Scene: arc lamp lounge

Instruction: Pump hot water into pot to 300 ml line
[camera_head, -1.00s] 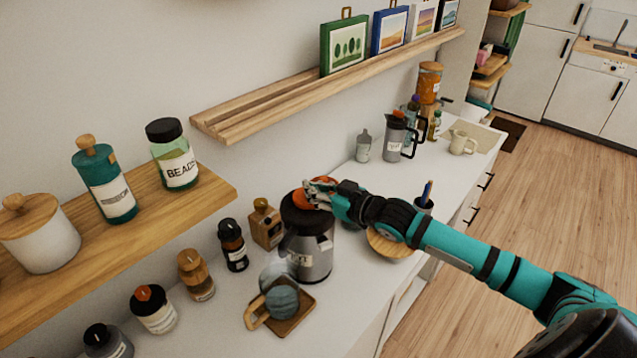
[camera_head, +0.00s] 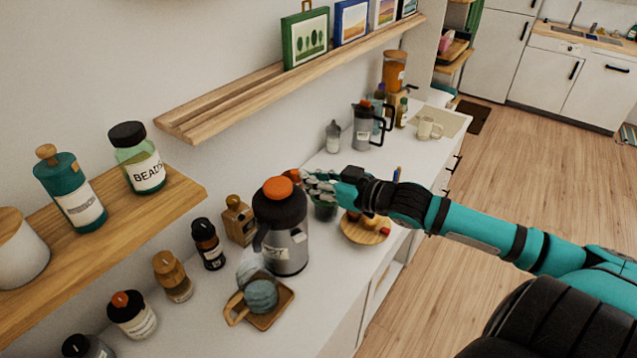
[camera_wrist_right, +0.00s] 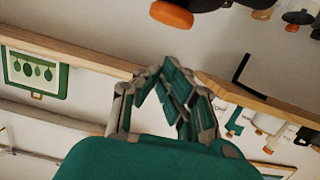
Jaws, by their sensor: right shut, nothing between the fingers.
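A grey and black airpot (camera_head: 285,243) with an orange pump top (camera_head: 278,188) stands on the white counter. The top also shows in the right wrist view (camera_wrist_right: 172,15). In front of the airpot, a small rounded pot (camera_head: 262,294) with a wooden handle sits on a wooden tray (camera_head: 275,320). I cannot read its level or the 300 ml line. My right gripper (camera_head: 308,182) is shut and empty, just right of the airpot's top and apart from it. Its fingers meet in the right wrist view (camera_wrist_right: 166,66). My left gripper is out of view.
A round wooden board (camera_head: 362,232) with small items lies right of the airpot, beneath my right arm. Bottles and a wooden grinder (camera_head: 238,220) line the wall to the left. A wooden shelf (camera_head: 110,240) with jars overhangs the left side. A grey jug (camera_head: 366,128) stands farther back.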

